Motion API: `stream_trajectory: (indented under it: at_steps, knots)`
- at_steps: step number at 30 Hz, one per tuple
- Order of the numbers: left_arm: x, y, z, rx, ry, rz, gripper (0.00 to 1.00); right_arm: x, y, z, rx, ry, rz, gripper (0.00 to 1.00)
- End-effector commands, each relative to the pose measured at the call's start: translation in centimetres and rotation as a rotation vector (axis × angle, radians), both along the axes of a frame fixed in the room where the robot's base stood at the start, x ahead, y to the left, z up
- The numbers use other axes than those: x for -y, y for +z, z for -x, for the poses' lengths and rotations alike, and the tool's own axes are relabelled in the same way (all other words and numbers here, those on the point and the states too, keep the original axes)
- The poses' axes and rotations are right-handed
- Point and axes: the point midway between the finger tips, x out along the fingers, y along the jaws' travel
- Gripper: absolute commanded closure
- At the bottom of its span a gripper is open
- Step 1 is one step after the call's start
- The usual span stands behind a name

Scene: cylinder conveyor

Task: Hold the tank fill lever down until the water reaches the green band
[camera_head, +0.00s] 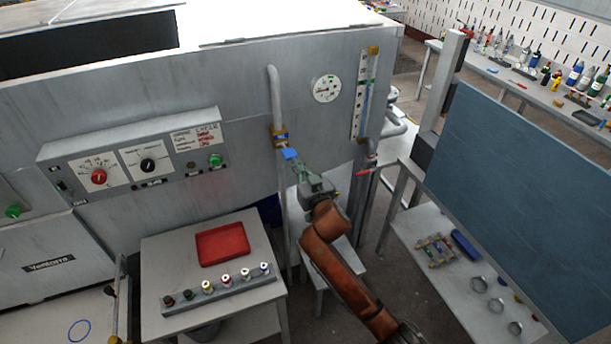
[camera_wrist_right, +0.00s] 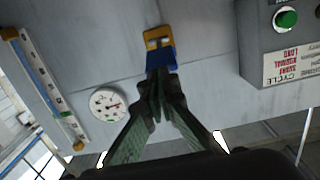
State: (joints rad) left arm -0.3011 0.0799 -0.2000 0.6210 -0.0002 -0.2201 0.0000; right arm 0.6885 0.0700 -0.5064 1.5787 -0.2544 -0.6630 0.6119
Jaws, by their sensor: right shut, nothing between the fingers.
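The fill lever has a blue handle (camera_head: 289,154) on a brass valve (camera_head: 280,136) in a grey vertical pipe on the tank front. In the wrist view the blue handle (camera_wrist_right: 161,59) lies right at my fingertips. My right gripper (camera_head: 297,163) is shut and empty, its tips at the handle; whether they touch it I cannot tell. It also shows in the wrist view (camera_wrist_right: 158,80). The sight gauge (camera_head: 367,95) is a clear tube beside a marked white strip, with bluish content. My left gripper is out of view.
A round dial (camera_head: 326,89) sits between pipe and gauge. A control panel (camera_head: 130,160) with knobs and a green button juts out to the left. Below stands a small table (camera_head: 160,250) with a red tray (camera_head: 222,244). A large dark blue board (camera_head: 520,190) stands at right.

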Motion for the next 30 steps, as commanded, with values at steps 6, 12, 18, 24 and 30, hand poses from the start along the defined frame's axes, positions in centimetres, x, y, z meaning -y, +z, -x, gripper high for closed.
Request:
stream_trajectory:
  at_steps: [6, 12, 18, 24, 30]
  knots:
    - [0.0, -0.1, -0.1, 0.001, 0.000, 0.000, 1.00, 1.4, -0.2, 4.0, 0.002, 0.004, -0.003, 1.00]
    - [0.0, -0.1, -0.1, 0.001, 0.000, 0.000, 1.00, 2.4, -0.2, 6.2, 0.004, 0.004, -0.002, 1.00]
    - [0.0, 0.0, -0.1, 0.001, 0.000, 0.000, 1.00, 2.7, -0.1, 6.8, 0.006, 0.004, -0.002, 1.00]
    - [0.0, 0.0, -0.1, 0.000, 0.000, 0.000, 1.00, 2.7, -0.1, 6.8, 0.006, 0.003, -0.002, 1.00]
    - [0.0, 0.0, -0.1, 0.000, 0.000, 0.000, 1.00, 2.7, -0.1, 6.8, 0.006, 0.003, -0.002, 1.00]
